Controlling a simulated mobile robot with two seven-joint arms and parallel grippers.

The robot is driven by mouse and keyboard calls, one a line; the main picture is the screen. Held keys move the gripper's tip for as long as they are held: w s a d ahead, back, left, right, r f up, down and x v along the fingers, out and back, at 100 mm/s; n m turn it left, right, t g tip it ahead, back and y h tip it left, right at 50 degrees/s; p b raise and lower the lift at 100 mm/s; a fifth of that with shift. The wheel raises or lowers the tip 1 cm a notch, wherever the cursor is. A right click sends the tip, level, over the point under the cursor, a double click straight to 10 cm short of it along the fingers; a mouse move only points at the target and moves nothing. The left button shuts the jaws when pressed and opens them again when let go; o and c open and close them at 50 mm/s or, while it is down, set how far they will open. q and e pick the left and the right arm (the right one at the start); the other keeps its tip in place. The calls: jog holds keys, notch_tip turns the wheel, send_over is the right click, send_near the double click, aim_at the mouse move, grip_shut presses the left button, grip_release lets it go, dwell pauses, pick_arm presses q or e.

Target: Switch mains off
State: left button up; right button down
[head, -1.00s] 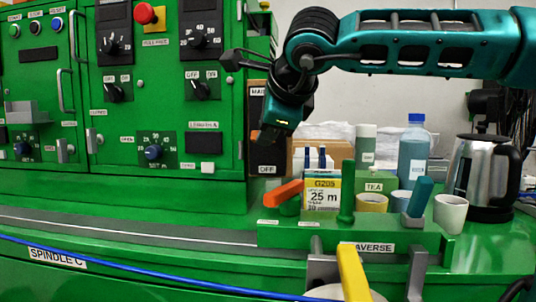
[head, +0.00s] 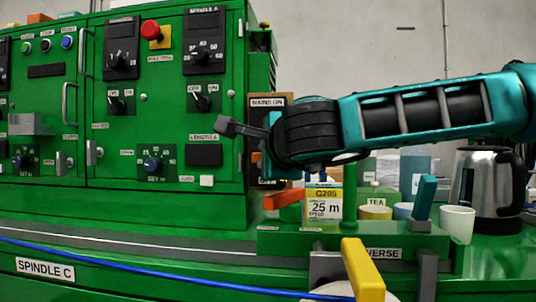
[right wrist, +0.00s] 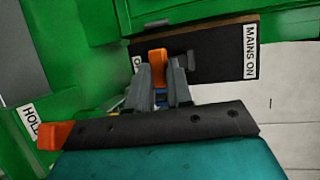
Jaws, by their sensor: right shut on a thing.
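The mains switch is a dark panel (head: 282,120) on the right side of the green cabinet, labelled MAINS ON at its top. In the right wrist view the panel (right wrist: 215,62) lies turned, with MAINS ON at the right and a partly covered label at the left. The orange switch handle (right wrist: 157,62) is nearer that left label. My right gripper (right wrist: 158,76) is shut on the handle, a grey finger on each side. In the head view my right arm hides most of the gripper and lower panel; a bit of orange (head: 256,162) shows. My left gripper is not in view.
A card (head: 322,203), a white cup (head: 457,223) and a kettle (head: 490,185) are close by. A blue cable (head: 150,279) runs along the front.

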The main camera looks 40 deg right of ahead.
jog(key=shift+d+r, duration=0.15)
jog(key=shift+r, duration=0.1)
jog(key=c, duration=1.5)
grip_release()
jog(key=o, duration=0.5)
jog(key=shift+w+f, duration=0.15)
jog(key=shift+f, duration=0.05)
jog(key=shift+c, duration=0.2)
jog(key=p+v, duration=0.1)
jog(key=v, duration=1.2)
jog(key=shift+w, duration=0.1)
